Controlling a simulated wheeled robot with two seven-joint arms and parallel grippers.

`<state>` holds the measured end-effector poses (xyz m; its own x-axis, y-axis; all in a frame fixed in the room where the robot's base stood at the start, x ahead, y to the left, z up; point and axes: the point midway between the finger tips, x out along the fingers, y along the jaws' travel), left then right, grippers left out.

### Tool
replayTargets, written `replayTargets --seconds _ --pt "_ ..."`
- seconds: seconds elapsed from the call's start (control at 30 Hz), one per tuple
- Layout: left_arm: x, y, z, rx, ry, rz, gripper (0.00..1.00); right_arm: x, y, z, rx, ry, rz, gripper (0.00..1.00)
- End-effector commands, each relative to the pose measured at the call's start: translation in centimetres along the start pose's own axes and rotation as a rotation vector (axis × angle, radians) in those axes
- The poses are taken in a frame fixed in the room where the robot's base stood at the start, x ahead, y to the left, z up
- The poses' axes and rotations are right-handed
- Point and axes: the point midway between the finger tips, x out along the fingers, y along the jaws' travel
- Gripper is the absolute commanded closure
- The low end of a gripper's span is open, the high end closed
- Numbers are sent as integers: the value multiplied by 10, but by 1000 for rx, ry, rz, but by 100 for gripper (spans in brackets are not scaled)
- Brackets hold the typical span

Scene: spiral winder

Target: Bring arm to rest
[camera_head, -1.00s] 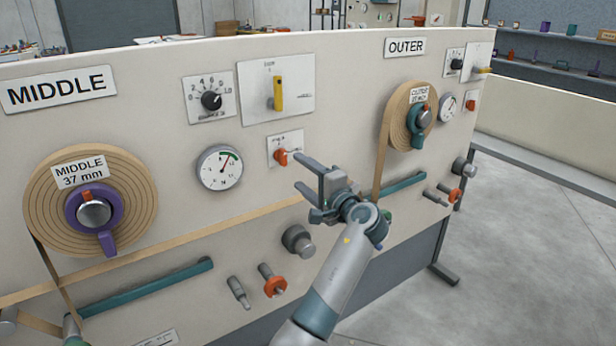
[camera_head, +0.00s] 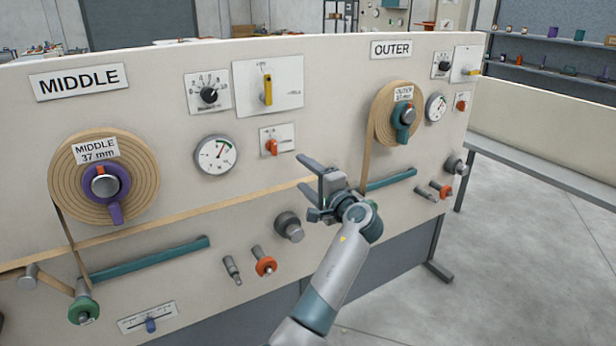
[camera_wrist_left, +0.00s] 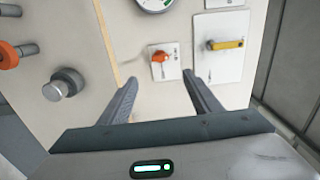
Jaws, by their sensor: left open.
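My left gripper (camera_head: 318,176) is in front of the winder panel (camera_head: 240,120), between the MIDDLE and OUTER sections. Its two fingers are apart with nothing between them. In the left wrist view the open fingers (camera_wrist_left: 158,95) point at the panel, with an orange switch (camera_wrist_left: 160,57) and a yellow lever (camera_wrist_left: 226,44) beyond them. The gripper appears clear of the panel. My left arm comes up from the bottom of the head view. My right gripper is not in view.
The MIDDLE roll (camera_head: 75,172) and the OUTER roll (camera_head: 383,112) hang on the panel. A grey knob (camera_head: 289,227) and an orange knob (camera_head: 265,265) stick out near my arm. Open floor (camera_head: 530,240) lies to the right.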

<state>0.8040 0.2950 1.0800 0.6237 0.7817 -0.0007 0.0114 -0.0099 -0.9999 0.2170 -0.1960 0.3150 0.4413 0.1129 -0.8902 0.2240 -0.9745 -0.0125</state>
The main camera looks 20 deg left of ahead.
Motion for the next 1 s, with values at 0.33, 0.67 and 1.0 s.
replayTargets --seconds 0.33,0.67,1.0 --pt "0 0 0 0 0 0 42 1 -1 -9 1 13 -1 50" --pt "0 29 -5 11 36 31 42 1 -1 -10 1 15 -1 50" --pt "-21 197 -16 26 226 243 42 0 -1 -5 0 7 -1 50"
